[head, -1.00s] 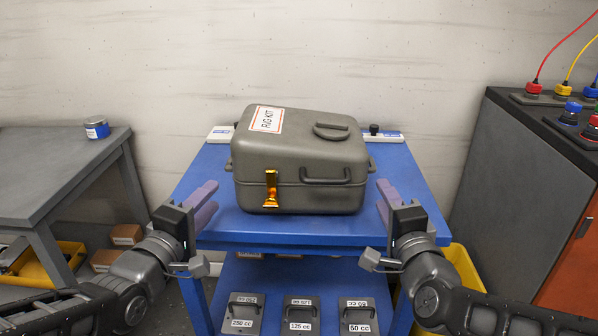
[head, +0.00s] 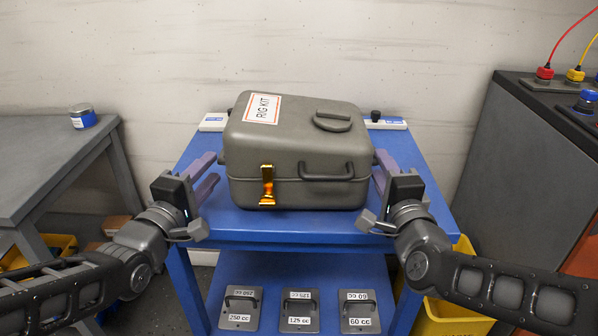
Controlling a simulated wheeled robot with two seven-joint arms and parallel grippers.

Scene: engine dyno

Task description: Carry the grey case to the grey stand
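The grey case (head: 298,152) sits on the blue table, with a "RIG KIT" label, an orange latch and dark handles on its front and lid. My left gripper (head: 212,172) is open at the left side of the case, its purple fingers pointing towards it. My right gripper (head: 380,172) is open at the right side, its fingers close against or beside the case. Contact with the side handles cannot be made out. A grey stand with a grey top (head: 45,165) is at the left, with a blue can (head: 83,117) on it.
The blue table (head: 300,226) has a lower shelf with several labelled grey plates (head: 299,311). A dark cabinet (head: 520,165) with coloured plugs stands at the right. Yellow bins (head: 455,308) are low at the sides. The front of the grey stand's top is clear.

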